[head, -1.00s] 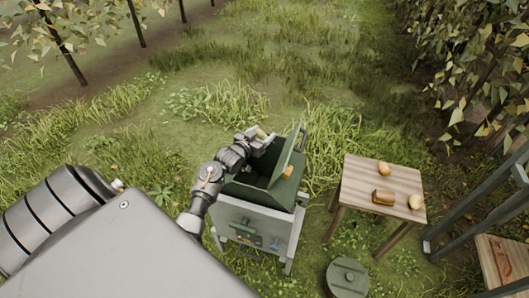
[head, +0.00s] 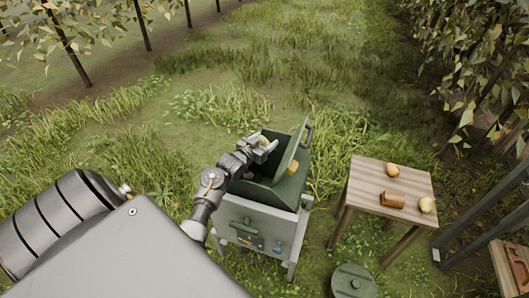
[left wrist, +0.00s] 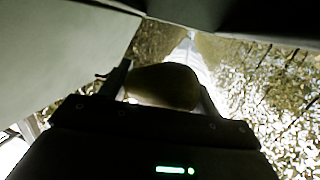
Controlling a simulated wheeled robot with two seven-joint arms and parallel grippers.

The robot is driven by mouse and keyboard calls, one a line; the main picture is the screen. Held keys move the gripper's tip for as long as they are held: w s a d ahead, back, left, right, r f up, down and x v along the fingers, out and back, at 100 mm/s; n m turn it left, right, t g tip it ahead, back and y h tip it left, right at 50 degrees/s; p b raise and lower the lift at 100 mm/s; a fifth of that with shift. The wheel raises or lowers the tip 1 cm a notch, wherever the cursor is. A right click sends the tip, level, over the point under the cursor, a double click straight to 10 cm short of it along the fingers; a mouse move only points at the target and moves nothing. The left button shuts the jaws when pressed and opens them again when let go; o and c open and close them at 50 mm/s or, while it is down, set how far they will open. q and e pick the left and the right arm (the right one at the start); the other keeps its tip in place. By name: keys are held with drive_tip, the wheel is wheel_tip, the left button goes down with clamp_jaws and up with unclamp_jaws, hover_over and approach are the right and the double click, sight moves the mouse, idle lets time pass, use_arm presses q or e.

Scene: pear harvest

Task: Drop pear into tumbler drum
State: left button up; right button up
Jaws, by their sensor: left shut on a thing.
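The tumbler (head: 262,222) is a grey-framed box with a green drum (head: 285,196) whose lid (head: 293,157) stands open. My left gripper (head: 264,145) is at the drum's opening, beside the raised lid. In the left wrist view my left gripper (left wrist: 163,92) is shut on a pear (left wrist: 163,86), which lies between its two fingers. The pear shows as a small pale patch (head: 263,140) in the head view. Another yellow pear-like thing (head: 292,168) shows at the lid's inner edge. My right gripper is not in view.
A wooden table (head: 370,178) to the right carries a yellow fruit (head: 393,170), a brown block-like thing (head: 392,200) and a pale pear (head: 427,205). A round green lid-like object (head: 352,281) is in front. Grass lies open behind the tumbler.

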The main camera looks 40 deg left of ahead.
use_arm(q)
drive_tip(key=shift+r, duration=0.1)
drive_tip(key=o, duration=1.1)
drive_tip(key=r, duration=0.3)
drive_tip(key=shift+s+d+r, duration=0.2)
drive_tip(key=shift+r, duration=0.2)
drive_tip(key=s+d+r, duration=0.8)
drive_tip(key=s+r, duration=0.1)
drive_tip(key=s, duration=0.2)
drive_tip(key=shift+b, duration=0.4)
